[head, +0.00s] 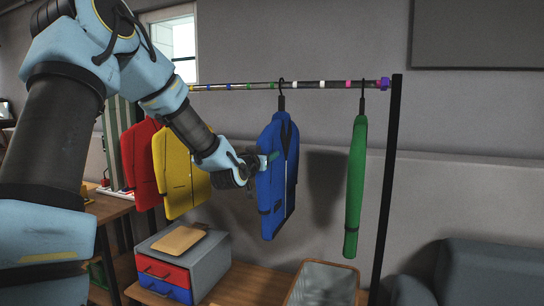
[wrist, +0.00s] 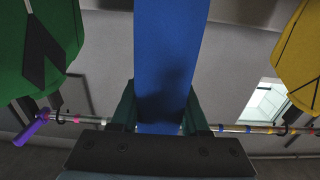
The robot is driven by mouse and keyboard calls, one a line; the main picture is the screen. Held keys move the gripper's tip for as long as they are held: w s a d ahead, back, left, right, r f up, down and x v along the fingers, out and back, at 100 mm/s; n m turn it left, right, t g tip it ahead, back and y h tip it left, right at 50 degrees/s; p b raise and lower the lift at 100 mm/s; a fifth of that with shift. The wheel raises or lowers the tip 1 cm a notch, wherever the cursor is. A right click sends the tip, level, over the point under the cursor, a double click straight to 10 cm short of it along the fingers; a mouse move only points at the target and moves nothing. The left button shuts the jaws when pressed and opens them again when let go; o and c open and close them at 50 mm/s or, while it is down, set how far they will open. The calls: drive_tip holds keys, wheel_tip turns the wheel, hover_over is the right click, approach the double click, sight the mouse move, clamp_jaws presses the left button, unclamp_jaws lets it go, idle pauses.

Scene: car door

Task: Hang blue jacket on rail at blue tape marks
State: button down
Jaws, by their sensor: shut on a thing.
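The blue jacket (head: 278,180) hangs upright below the rail (head: 305,84) in the head view. Its dark hanger hook (head: 281,90) overlaps the rail line; I cannot tell whether the rail bears its weight. My gripper (head: 267,160) is at the jacket's left side, shut on it. In the wrist view the jacket (wrist: 165,60) runs between the two fingers of my gripper (wrist: 160,115), which hides its hook. Small coloured tape marks dot the rail, with a blue one (head: 228,87) left of the hook; marks close to the hook are too small to tell.
A green jacket (head: 355,185) hangs right of the blue one, with a gap between. A yellow jacket (head: 180,170) and a red jacket (head: 140,160) hang at left. The black rail post (head: 387,190) stands at right. A drawer box (head: 205,262) and an open bin (head: 322,284) are below.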

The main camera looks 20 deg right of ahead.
drive_tip(key=w+a+p, duration=0.4)
drive_tip(key=w+a, duration=1.2)
drive_tip(key=a, duration=0.2)
drive_tip(key=shift+w, duration=0.4)
idle(2.4)
idle(0.3)
drive_tip(key=shift+f, duration=0.2)
drive_tip(key=shift+c, duration=1.6)
unclamp_jaws()
drive_tip(key=shift+s+a+f+b, duration=0.1)
drive_tip(key=shift+a+f+b, duration=0.05)
drive_tip(key=shift+b, duration=0.15)
